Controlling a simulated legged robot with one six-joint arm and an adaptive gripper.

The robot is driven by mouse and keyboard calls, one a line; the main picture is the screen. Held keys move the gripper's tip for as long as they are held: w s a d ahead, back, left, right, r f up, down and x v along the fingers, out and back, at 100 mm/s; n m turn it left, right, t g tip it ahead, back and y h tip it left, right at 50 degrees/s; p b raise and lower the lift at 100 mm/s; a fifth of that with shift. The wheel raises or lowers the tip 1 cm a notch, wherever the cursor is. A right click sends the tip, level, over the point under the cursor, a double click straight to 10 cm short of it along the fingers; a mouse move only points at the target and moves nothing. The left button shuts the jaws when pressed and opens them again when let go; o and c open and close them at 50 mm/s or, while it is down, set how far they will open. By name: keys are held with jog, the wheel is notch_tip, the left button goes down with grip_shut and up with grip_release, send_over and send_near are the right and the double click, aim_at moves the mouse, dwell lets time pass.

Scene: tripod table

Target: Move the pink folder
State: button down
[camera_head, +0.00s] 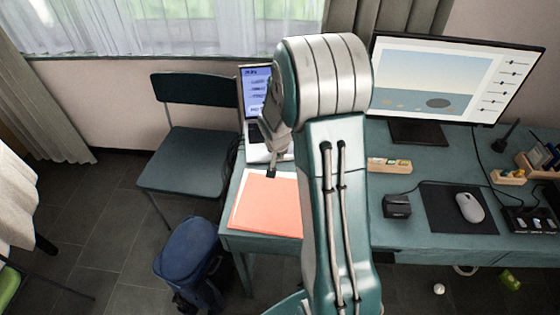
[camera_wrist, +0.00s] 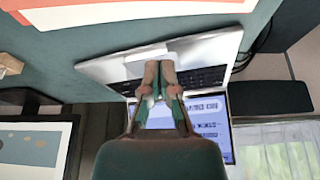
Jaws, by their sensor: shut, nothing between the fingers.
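The pink folder (camera_head: 268,208) lies flat on the left end of the teal table, close to its front edge. Part of its right side is hidden behind my arm. In the wrist view a pink and white flat edge (camera_wrist: 110,8) shows along the top. My gripper (camera_head: 271,173) is shut and empty, with its fingertips near the folder's far edge in the head view. In the wrist view the shut fingers (camera_wrist: 160,68) appear over the laptop's near edge. I cannot tell whether they touch anything.
An open laptop (camera_head: 256,95) stands just behind the folder. A monitor (camera_head: 450,80), a wooden holder (camera_head: 389,166), a black box (camera_head: 396,206) and a mouse (camera_head: 470,207) are on the right. A chair (camera_head: 187,160) and a blue bag (camera_head: 188,258) stand left of the table (camera_head: 410,240).

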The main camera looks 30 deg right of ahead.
aim_at(281, 170)
jog(key=x, duration=0.9)
jog(key=shift+f, duration=0.1)
jog(key=shift+s, duration=0.1)
